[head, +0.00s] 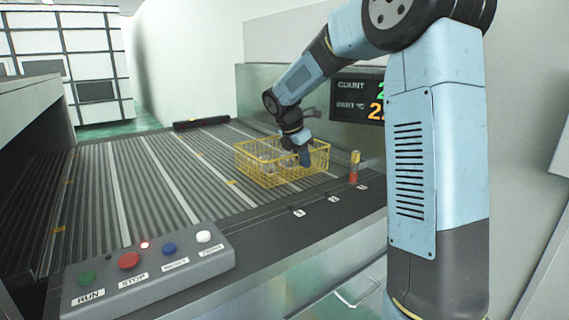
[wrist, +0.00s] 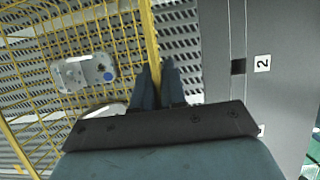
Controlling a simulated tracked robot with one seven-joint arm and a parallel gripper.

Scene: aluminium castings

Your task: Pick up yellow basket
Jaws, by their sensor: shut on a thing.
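The yellow wire basket (head: 262,172) stands on the grey slatted conveyor, near its right edge. My gripper (head: 304,156) reaches down from above onto the basket's near right side. In the wrist view my gripper (wrist: 156,82) has its two fingers on either side of a yellow bar of the basket (wrist: 148,40), shut on that rim. A grey metal casting (wrist: 84,73) with a round blue spot lies inside the basket. Another pale casting (wrist: 108,112) is partly hidden behind my gripper.
A control box with coloured buttons (head: 148,272) sits at the conveyor's near end. A small red and yellow post (head: 354,167) stands on the side rail right of the basket. A display (head: 358,98) is behind my arm. The conveyor left of the basket is clear.

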